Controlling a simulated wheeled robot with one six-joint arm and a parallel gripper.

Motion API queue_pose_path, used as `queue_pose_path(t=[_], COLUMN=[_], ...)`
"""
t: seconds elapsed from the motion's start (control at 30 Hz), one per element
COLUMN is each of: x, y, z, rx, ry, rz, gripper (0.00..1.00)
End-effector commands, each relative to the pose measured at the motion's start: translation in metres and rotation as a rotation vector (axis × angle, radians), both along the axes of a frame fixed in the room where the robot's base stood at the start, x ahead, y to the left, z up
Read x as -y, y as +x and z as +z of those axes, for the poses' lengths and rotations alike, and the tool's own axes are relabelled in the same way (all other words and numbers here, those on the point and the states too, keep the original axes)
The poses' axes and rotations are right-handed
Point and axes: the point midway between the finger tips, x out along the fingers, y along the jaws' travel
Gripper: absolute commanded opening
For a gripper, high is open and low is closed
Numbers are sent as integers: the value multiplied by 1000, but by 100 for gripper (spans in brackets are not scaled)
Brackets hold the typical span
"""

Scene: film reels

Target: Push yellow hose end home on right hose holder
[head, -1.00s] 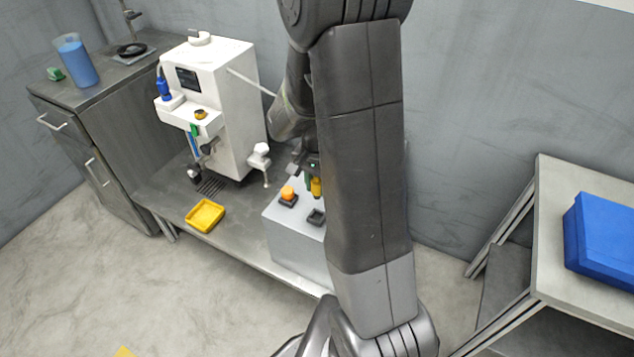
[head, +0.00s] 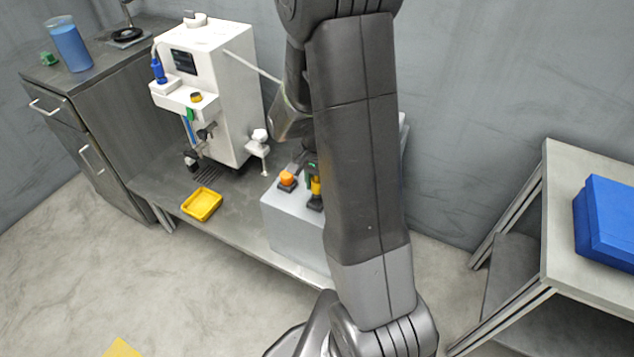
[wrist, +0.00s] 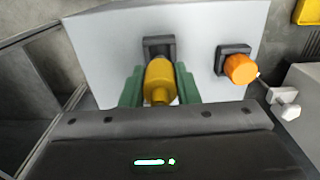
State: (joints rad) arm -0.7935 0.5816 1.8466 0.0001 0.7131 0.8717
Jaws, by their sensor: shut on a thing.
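The yellow hose end (wrist: 159,82) is between the green fingers of my gripper (wrist: 159,88) in the wrist view, and the gripper is shut on it. It also shows small in the head view (head: 316,186), partly behind my arm. Its far end meets a dark square hose holder (wrist: 158,44) on the light grey box (wrist: 195,25); how deep it sits is hidden. In the head view that holder (head: 315,205) is right below the hose end. A second dark holder (wrist: 233,52) carries an orange hose end (wrist: 241,68), to the right in the wrist view.
A white machine (head: 230,110) with a small white handle (head: 259,139) stands left of the box. A yellow tray (head: 202,204) lies on the bench in front of it. A blue case (head: 610,225) is on the far right table.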

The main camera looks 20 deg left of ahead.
Motion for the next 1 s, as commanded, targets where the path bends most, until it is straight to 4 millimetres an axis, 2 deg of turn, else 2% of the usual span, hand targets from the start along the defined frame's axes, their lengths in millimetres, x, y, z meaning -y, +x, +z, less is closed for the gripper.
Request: queue_pose_path(t=[0.77, 0.8, 0.9, 1.0], x=[0, 0, 0, 0], y=[-1, 0, -1, -1], z=[-39, -37, -37, -37], rx=[0, 0, 0, 0], ry=[0, 0, 0, 0], rz=[0, 0, 0, 0], gripper=[0, 34, 54, 54])
